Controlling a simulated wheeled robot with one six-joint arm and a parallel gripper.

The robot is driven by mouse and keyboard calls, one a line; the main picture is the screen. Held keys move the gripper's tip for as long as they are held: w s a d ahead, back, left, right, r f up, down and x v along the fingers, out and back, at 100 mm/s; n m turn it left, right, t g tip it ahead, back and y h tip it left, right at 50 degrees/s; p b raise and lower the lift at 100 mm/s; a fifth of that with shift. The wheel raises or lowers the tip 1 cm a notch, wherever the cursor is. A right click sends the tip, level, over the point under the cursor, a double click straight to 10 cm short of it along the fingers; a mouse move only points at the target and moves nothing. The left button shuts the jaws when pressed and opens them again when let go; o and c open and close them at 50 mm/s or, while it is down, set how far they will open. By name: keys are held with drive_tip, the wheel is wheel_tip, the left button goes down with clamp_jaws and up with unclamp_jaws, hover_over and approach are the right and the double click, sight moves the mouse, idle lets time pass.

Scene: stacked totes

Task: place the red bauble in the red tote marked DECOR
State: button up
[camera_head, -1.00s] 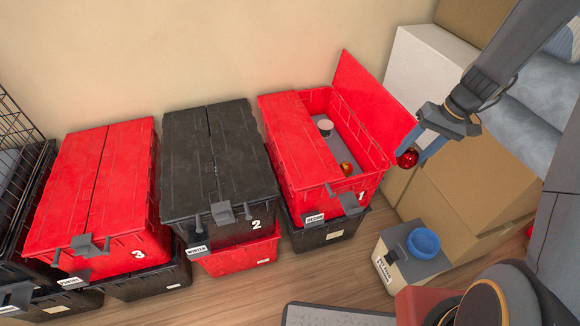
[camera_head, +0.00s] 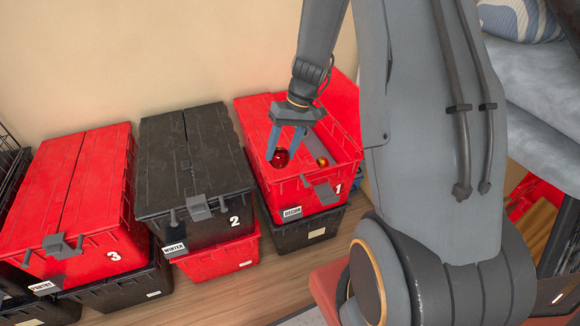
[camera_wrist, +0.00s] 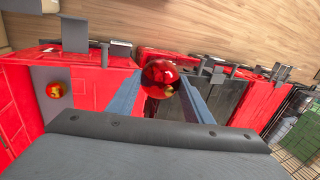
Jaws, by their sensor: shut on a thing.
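The shiny red bauble (camera_head: 281,158) is held between the fingertips of my gripper (camera_head: 284,156). It also shows in the wrist view (camera_wrist: 160,77), clasped between the two blue-grey fingers. The red tote marked DECOR (camera_head: 312,198), numbered 1, stands on a black tote. Its right lid half is raised and its left half is shut. In the head view the bauble overlaps the shut left half, left of the opening; its height above the lid is unclear. A gold-red ball (camera_head: 322,161) lies inside the tote, also visible in the wrist view (camera_wrist: 55,90).
A black tote marked WINTER (camera_head: 190,165), numbered 2, stands left of the DECOR tote, shut. A shut red tote marked PANTRY (camera_head: 70,190), numbered 3, is farther left. My arm hides the area right of the DECOR tote.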

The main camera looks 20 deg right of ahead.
drive_tip(key=s+b+x, duration=0.2)
drive_tip(key=b+x, duration=1.5)
drive_tip(key=b, duration=0.1)
wheel_tip(320, 180, up, 6)
drive_tip(key=s+d+m+p, duration=0.1)
drive_tip(key=d+p, duration=0.1)
drive_tip(key=p, duration=0.3)
drive_tip(key=w+d+m, duration=0.2)
drive_tip(key=d, duration=0.3)
drive_tip(key=w+d+r+m+t, duration=0.1)
drive_tip(key=w+d+m, duration=0.1)
drive_tip(key=d, duration=0.4)
drive_tip(key=w+d+r+m+t+p, duration=0.1)
drive_tip(key=w+d, duration=0.1)
drive_tip(key=d, duration=0.4)
drive_tip(key=shift+w+d+m+h, duration=0.1)
drive_tip(key=shift+w+m+h, duration=0.2)
drive_tip(key=shift+m, duration=0.1)
drive_tip(key=d+m+t+h, duration=0.1)
drive_tip(key=d+m, duration=0.2)
drive_tip(key=d, duration=1)
drive_tip(key=shift+w+r+m, duration=0.3)
drive_tip(key=shift+r+m, duration=0.1)
drive_tip(key=shift+r, duration=0.05)
drive_tip(key=shift+w+a, duration=0.1)
